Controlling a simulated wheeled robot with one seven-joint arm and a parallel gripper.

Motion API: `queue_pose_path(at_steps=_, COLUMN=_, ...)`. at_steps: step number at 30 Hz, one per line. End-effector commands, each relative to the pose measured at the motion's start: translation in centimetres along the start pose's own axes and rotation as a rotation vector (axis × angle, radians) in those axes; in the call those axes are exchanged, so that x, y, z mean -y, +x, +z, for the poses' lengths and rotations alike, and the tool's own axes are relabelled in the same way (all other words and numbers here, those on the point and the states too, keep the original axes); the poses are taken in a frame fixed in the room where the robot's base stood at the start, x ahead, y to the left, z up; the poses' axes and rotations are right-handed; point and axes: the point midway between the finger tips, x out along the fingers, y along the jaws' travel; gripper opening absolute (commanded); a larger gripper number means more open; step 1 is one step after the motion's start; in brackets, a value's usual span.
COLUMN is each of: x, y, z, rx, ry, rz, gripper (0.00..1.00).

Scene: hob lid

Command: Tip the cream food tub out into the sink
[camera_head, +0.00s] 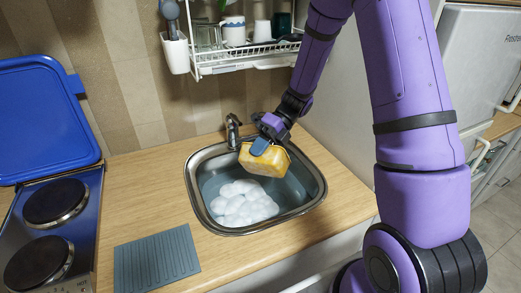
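The cream food tub (264,161), yellowish on the side I see, is held tilted above the back right part of the steel sink (234,231). My gripper (261,145) comes from above and behind, with a blue-grey finger against the tub's wall. It looks shut on the tub; the other finger is hidden. The tub's inside cannot be made out clearly. A heap of white rounded lumps or foam (243,203) lies in the left and middle of the bluish basin. I cannot tell whether it came from the tub.
A dark tap (233,131) stands behind the sink, close to my gripper. A dish rack (245,60) hangs on the wall above. A grey ridged mat (157,262) lies front left. A hob (52,220) with a raised blue lid (40,120) is at the left.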

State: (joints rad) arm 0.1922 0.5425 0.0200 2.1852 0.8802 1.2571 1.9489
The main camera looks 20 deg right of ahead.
Motion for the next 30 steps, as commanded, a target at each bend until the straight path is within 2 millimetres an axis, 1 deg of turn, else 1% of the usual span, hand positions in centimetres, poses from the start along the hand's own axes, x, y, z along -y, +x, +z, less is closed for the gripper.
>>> queue_pose_path(at_steps=1, x=-0.5, y=0.1, z=-0.1, rx=0.009, ry=-0.019, rz=-0.043, gripper=0.00)
queue_pose_path(at_steps=9, x=-2.0, y=0.8, z=-0.7, rx=0.066, ry=-0.112, rz=-0.280, gripper=0.00)
queue_pose_path(at_steps=21, x=-2.7, y=2.6, z=-1.6, rx=0.148, ry=-0.252, rz=-0.636, gripper=0.00)
queue_pose_path(at_steps=30, x=-3.1, y=3.7, z=-2.1, rx=0.204, ry=-0.343, rz=-0.871, gripper=0.00)
